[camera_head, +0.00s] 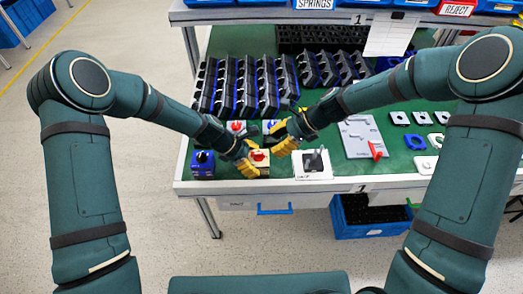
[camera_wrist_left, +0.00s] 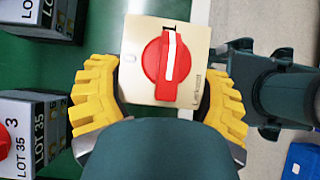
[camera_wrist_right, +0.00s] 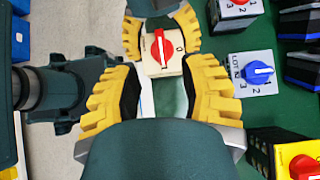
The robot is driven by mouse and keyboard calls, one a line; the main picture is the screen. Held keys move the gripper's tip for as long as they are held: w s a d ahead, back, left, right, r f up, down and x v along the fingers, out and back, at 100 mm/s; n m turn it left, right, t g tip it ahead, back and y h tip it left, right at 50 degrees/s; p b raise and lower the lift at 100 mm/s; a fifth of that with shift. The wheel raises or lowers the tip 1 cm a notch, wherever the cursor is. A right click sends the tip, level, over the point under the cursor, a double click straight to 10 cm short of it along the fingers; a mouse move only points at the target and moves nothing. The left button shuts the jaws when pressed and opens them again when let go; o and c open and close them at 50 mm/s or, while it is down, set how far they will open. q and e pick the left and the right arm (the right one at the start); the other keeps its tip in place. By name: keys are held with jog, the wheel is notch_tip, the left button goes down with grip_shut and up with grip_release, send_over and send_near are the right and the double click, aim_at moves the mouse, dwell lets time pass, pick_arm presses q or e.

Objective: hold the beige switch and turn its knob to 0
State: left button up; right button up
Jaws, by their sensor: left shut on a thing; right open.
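The beige switch (camera_head: 261,167) with a red knob (camera_head: 258,155) is at the table's front edge. My left gripper (camera_head: 247,160) is shut on its sides; the beige face (camera_wrist_left: 138,40) and red knob (camera_wrist_left: 165,65) show between the yellow fingers in the left wrist view. In the right wrist view, the knob's white line (camera_wrist_right: 160,48) runs toward the 1 on the beige face (camera_wrist_right: 177,67); a 0 is on the right side. My right gripper (camera_head: 281,141) is open and empty, close to the switch; its fingers (camera_wrist_right: 160,95) are apart, short of the knob.
Grey switches with a red knob (camera_head: 236,127) and a blue knob (camera_wrist_right: 258,72) sit just behind. Rows of black boxes (camera_head: 240,85) fill the back.

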aim_at(259, 153)
jog(key=x, duration=0.6)
jog(key=shift+a+f, duration=0.15)
grip_shut()
